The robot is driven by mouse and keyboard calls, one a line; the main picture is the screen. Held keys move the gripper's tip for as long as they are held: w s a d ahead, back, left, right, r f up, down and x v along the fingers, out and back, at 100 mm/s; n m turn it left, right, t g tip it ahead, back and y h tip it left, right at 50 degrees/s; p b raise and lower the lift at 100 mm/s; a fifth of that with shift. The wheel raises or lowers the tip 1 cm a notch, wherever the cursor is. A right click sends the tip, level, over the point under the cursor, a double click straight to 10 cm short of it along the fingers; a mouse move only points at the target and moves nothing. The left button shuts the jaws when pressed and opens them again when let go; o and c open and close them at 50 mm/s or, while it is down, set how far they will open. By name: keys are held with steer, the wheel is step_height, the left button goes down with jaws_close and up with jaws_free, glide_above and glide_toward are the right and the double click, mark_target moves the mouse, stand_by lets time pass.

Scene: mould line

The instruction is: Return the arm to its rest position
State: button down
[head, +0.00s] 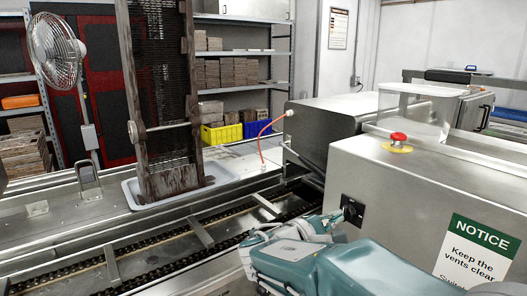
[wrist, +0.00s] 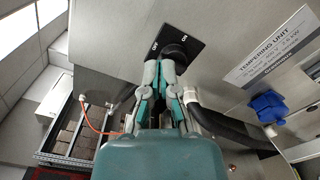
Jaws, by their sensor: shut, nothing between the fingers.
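My arm, teal and grey, reaches in from the lower right of the head view. My gripper (head: 338,218) is beside a black rotary switch (head: 353,210) on the steel cabinet's front. In the wrist view my gripper (wrist: 166,68) is shut with nothing held. Its fingertips are close to the switch's black plate and knob (wrist: 188,46), which carry white lettering. The fingers overlap part of the knob in this view; I cannot tell whether they touch it.
The steel cabinet (head: 410,185) carries a red emergency button (head: 398,138) and a notice sign (head: 475,250). A chain conveyor (head: 165,245) runs to the left. The wrist view shows a dark hose (wrist: 230,128) and a blue connector (wrist: 267,107) right of my gripper.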

steer(key=shift+s+a, duration=0.35)
steer(key=shift+a, duration=0.1)
steer(key=s+d+f+m+g+y, duration=0.3)
steer(key=s+d, duration=0.1)
steer(key=s, duration=0.3)
steer(key=s+d+f+m+g+y, duration=0.3)
steer(key=s+d+m+g, duration=0.1)
steer(key=s, duration=0.3)
steer(key=s+a+f+m+t+y, duration=0.2)
steer(key=s+a+m+y, duration=0.4)
steer(key=s, duration=0.4)
steer(key=shift+a+f+y, duration=0.45)
steer(key=shift+f+y, duration=0.15)
steer(key=shift+y, duration=0.7)
steer(key=shift+w, duration=0.1)
